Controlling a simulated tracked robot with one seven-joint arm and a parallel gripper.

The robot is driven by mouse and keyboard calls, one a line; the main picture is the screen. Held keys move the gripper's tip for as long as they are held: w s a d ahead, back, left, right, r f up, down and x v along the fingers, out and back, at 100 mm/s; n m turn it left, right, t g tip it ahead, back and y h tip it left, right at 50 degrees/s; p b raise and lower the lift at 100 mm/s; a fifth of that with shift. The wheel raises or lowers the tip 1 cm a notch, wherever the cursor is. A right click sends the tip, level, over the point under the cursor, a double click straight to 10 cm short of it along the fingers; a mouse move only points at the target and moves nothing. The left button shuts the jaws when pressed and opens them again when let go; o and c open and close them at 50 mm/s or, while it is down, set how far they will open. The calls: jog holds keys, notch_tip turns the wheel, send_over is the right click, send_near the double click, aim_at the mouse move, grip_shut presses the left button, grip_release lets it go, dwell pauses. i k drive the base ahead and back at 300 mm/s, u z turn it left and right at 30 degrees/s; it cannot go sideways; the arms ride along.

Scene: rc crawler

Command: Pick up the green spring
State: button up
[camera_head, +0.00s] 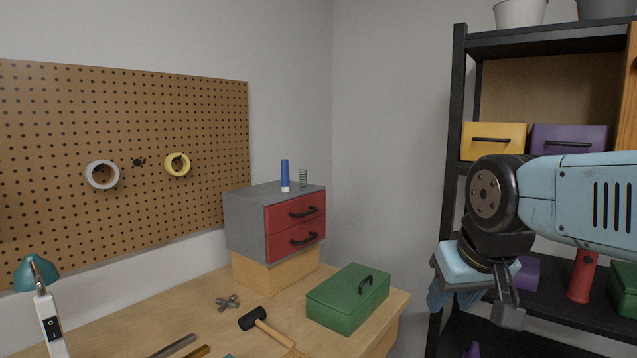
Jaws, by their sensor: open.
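The green spring (303,178) stands upright on top of the grey cabinet (244,221) with two red drawers, near its back right edge. A blue tube with a white base (285,176) stands just left of it, a small gap apart. My gripper (474,308) is at the right of the view, in front of the black shelf, well to the right of the spring and lower than it. It points downward. Its jaws are open, with nothing seen between them, though the arm partly hides them.
The cabinet sits on a wooden block (272,276) on the workbench (215,299). A green toolbox (345,300), a mallet (262,324) and a teal lamp (36,272) are on the bench. A pegboard (130,130) hangs behind. The black shelf (457,120) stands at right.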

aim_at(301, 181)
jog(key=u, duration=0.2)
jog(key=i, duration=0.85)
jog(key=z, duration=0.1)
